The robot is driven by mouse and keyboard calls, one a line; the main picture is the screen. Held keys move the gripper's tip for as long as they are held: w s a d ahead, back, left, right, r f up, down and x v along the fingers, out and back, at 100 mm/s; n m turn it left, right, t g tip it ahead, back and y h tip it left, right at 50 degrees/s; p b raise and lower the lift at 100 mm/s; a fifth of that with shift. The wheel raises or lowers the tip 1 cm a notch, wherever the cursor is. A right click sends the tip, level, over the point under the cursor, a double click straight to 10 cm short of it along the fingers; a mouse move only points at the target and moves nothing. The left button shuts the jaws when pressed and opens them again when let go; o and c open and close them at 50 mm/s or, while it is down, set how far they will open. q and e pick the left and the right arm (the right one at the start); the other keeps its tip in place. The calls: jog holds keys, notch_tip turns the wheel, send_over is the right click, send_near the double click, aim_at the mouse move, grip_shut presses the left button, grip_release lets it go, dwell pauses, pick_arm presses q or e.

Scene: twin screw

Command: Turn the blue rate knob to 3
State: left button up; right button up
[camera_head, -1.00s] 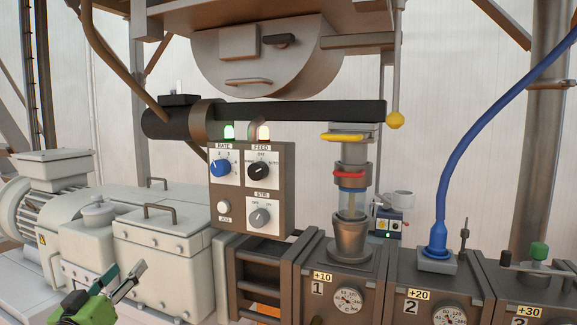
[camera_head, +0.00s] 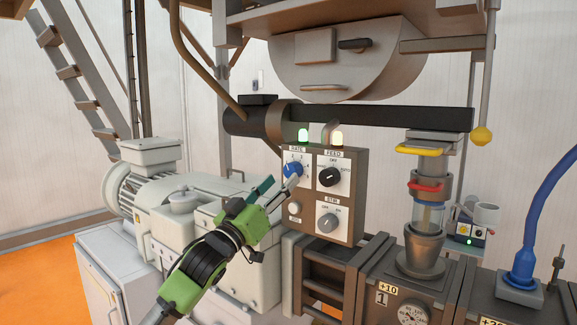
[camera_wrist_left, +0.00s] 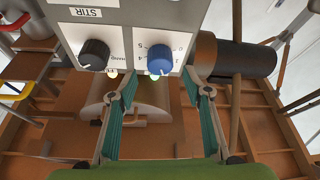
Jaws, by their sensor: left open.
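The blue rate knob (camera_head: 291,170) is at the upper left of the grey control box (camera_head: 348,207), under the RATE label. In the left wrist view the knob (camera_wrist_left: 160,61) shows with printed numbers around its dial; which one its pointer marks is too small to tell. My left gripper (camera_head: 281,184) is open, just in front of the box and close to the knob, one fingertip overlapping the knob's lower edge in the head view. In the wrist view the knob appears between and beyond the open fingers (camera_wrist_left: 163,88), apart from them. My right gripper is not in view.
Beside the blue knob is the black feed knob (camera_head: 330,177); below are a grey stir knob (camera_head: 327,223) and a white button (camera_head: 294,208). A black horizontal cylinder (camera_head: 375,117) runs above the box. Pale machine housings (camera_head: 225,235) stand left of and below it.

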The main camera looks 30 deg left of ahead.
aim_at(289, 171)
pick_arm(q)
jog(key=p+x, duration=0.1)
jog(key=x, duration=0.2)
jog(key=shift+w+r, duration=0.25)
jog(key=shift+w, duration=0.55)
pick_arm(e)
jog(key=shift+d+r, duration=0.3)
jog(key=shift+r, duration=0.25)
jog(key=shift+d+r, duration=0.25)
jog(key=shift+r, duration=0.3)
pick_arm(q)
jog(key=shift+s, duration=0.1)
jog(key=c, duration=1.1)
